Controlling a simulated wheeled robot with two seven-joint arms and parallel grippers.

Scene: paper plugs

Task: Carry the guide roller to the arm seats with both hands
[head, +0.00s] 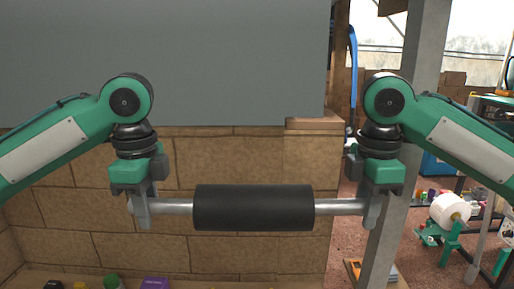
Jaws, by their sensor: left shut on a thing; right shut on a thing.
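The guide roller (253,207) is a thick black cylinder with a thin silver shaft sticking out at each end. It hangs level in the middle of the head view, held between my two grippers. My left gripper (142,210) is shut on the left end of the shaft. My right gripper (371,208) is shut on the right end of the shaft. The arm seats cannot be made out for certain in this view.
A large grey panel (170,60) stands behind the roller, above a tan block wall (240,260). A grey post (395,235) rises behind my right gripper. A white roll (450,209) on a green stand is at the right. Small items, including a purple box (155,283), line the bottom edge.

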